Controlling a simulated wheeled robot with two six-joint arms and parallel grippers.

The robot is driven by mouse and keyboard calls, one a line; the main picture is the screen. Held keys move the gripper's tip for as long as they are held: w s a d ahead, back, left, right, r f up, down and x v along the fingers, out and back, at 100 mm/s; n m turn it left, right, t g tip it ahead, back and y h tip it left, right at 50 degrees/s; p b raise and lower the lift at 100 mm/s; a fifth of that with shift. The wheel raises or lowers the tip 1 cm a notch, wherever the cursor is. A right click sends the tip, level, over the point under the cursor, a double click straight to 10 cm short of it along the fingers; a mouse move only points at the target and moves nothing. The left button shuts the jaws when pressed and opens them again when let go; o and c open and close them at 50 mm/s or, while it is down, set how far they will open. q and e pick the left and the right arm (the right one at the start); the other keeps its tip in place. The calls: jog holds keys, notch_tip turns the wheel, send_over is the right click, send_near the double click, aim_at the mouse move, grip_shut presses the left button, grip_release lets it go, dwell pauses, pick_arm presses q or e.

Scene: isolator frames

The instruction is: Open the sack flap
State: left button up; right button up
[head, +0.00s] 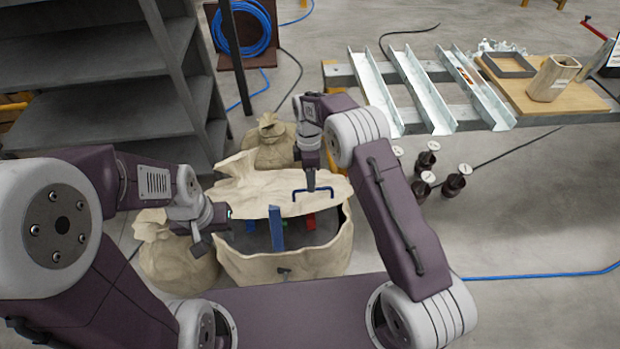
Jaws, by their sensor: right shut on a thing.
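The open-topped beige sack (290,268) stands on the floor in front of me. Its beige flap (265,190) is raised and tilted up at the back of the opening, with a dark blue handle (297,194) near its front edge. My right gripper (311,188) comes down from above and is shut on this handle. My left gripper (203,232) is beside the left rim of the sack; its fingers are too small and shaded to tell open from shut. Inside the dark opening show an upright blue piece (277,230) and a red piece (310,222). The flap hides the back of the opening.
A tied sack (180,262) stands close on the left and another (270,147) behind. Grey shelves (100,100) rise at back left. A bench with metal channels (425,92) is at right, dark cylinders (453,185) below it. Floor at right front is clear apart from a blue cable (545,275).

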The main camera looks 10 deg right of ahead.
jog(key=shift+w+f, duration=0.1)
jog(key=shift+w, duration=0.1)
dwell(0.5)
notch_tip(320, 180, up, 9)
jog(key=w, duration=0.1)
jog(key=shift+w+p, duration=0.25)
jog(key=shift+p, duration=0.1)
